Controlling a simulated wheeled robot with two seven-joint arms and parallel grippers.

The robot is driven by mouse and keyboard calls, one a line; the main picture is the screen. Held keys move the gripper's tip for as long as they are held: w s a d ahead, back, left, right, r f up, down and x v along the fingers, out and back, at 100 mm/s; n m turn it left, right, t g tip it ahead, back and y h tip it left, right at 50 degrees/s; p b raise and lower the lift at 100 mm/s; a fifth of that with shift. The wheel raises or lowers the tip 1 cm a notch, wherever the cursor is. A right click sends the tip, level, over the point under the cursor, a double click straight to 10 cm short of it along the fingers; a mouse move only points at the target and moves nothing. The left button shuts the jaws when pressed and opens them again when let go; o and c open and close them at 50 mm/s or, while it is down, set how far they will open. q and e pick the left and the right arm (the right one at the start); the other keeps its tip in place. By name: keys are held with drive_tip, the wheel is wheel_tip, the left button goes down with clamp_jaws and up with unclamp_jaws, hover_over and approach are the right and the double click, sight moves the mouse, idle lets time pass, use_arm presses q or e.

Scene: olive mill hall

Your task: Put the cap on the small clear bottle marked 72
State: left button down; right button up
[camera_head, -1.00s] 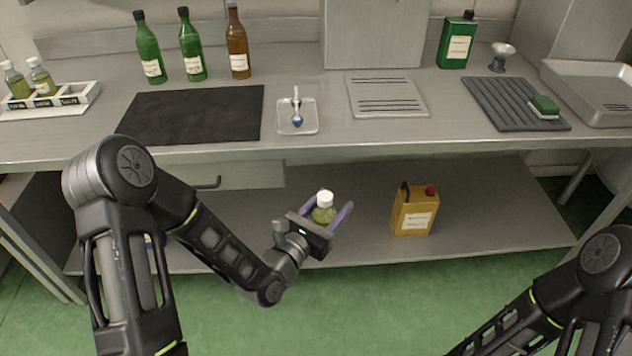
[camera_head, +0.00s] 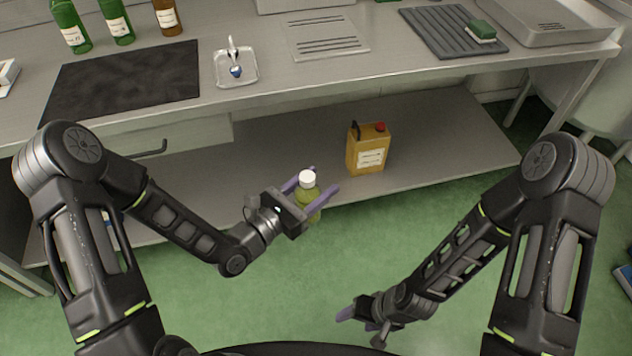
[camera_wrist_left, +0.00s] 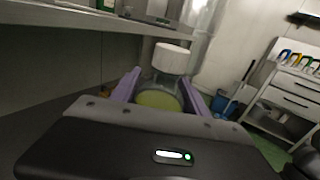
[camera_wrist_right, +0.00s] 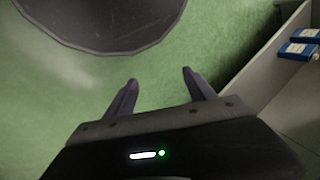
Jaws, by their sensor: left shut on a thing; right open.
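My left gripper (camera_head: 318,184) is shut on a small clear bottle (camera_head: 312,205) with yellow-green liquid in it. It holds the bottle roughly upright, in front of the bench and clear of its surfaces. A white cap (camera_head: 307,177) sits on top of the bottle's neck; how tightly it is on I cannot tell. The left wrist view shows the white cap (camera_wrist_left: 172,58) above the bottle (camera_wrist_left: 160,99) between the fingers. No 72 mark is readable. My right gripper (camera_head: 350,312) is low over the green floor, open and empty, as the right wrist view (camera_wrist_right: 160,78) also shows.
A yellow can with a red cap (camera_head: 368,150) stands on the lower shelf (camera_head: 440,140). On the worktop are a black mat (camera_head: 120,90), a small tray (camera_head: 236,70), a ribbed dark mat (camera_head: 440,35) and green bottles. The floor between my arms is clear.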

drive_tip(key=w+n, duration=0.1)
drive_tip(key=w, duration=0.1)
drive_tip(key=w+r+n, duration=0.1)
drive_tip(key=w, duration=0.2)
drive_tip(key=w+r+n, duration=0.1)
drive_tip(key=w, duration=0.2)
drive_tip(key=shift+w+a+r+n, duration=0.2)
drive_tip(key=shift+n, duration=0.1)
drive_tip(key=c, duration=0.3)
drive_tip(key=w+a+r+n+h, duration=0.1)
drive_tip(key=w+a+r+n, duration=0.2)
drive_tip(key=w+r+n, duration=1)
wheel_tip(320, 180, up, 24)
drive_tip(key=n+h, duration=0.2)
drive_tip(key=h, duration=0.1)
hover_over(307, 176)
drive_tip(key=shift+f+g, duration=0.15)
drive_tip(key=shift+g, duration=0.25)
drive_tip(key=shift+f, duration=0.1)
drive_tip(key=shift+f, duration=3.95)
